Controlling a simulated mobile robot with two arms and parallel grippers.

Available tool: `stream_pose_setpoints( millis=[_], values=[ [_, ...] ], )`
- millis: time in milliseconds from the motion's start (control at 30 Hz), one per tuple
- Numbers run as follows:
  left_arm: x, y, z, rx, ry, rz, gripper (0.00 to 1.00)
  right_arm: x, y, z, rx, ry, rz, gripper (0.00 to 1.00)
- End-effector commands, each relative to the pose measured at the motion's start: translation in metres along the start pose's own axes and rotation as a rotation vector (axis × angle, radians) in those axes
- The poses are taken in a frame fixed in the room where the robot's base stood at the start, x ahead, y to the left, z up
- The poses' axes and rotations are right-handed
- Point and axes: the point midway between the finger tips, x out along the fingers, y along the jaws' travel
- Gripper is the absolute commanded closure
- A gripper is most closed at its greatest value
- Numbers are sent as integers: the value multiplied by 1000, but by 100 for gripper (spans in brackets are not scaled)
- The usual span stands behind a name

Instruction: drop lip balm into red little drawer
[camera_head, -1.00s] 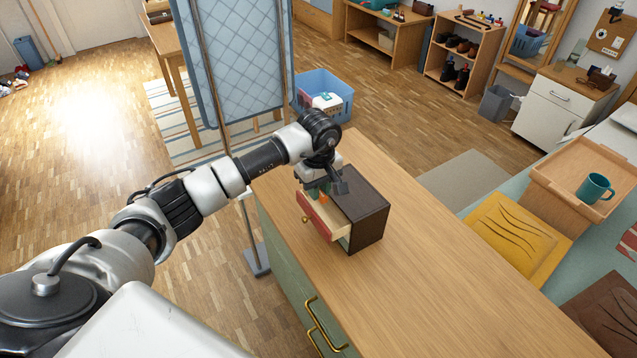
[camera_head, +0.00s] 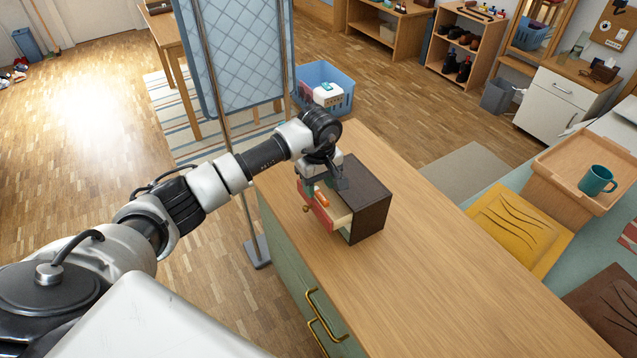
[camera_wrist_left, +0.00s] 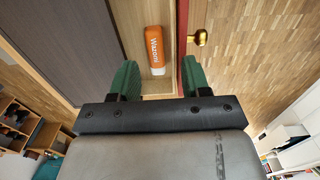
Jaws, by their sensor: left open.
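The lip balm (camera_head: 321,198), an orange tube with a white end, lies in the pulled-out little drawer. It also shows in the left wrist view (camera_wrist_left: 155,46), on the drawer's pale wooden bottom. The drawer has a red front (camera_head: 316,210) with a gold knob (camera_wrist_left: 200,38). It sticks out of a dark brown box (camera_head: 371,209). My left gripper (camera_wrist_left: 159,78) is open just above the drawer, its green fingers apart on either side of the lip balm and not gripping it. My right gripper is in neither view.
The box stands on a wooden counter (camera_head: 440,270) with wide free room on its right. A blue folding screen (camera_head: 240,60) and a blue basket (camera_head: 338,95) stand behind. A tray (camera_head: 568,170) with a teal mug (camera_head: 597,181) is at the right.

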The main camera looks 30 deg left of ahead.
Motion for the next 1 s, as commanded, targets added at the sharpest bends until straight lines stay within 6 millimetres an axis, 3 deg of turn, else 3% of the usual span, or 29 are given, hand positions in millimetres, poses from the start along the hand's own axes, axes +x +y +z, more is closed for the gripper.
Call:
stream_pose_setpoints(
  millis=[600, 1000],
  values=[
    [-99, -1, -1, 0, 1, 4, 52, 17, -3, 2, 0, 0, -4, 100],
    [-107, -1, 0, 0, 0, 1, 52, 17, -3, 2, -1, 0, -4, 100]
  ],
)
